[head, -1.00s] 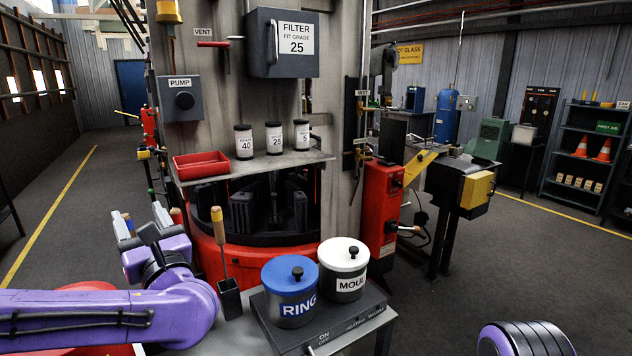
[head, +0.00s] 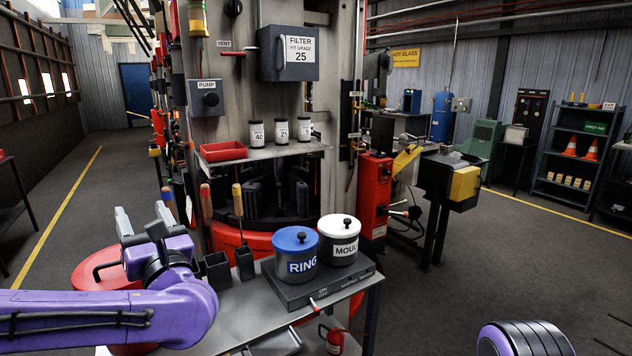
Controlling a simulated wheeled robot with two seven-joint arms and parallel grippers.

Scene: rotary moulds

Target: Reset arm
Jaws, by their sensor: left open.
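My left arm comes in purple from the left edge, and its gripper (head: 144,218) is raised with two grey fingers apart. Nothing shows between them. The gripper is in front of the machine, left of two holders with wooden-handled tools (head: 238,215); it looks apart from them. Part of my right arm (head: 524,340) shows at the lower right corner; its gripper is not in the picture.
A blue-lidded RING pot (head: 296,256) and a white-lidded MOULD pot (head: 339,240) stand on a dark heating box on the bench (head: 220,325). A red tray (head: 223,151) and several filter canisters sit on the machine's shelf. Floor is open at right.

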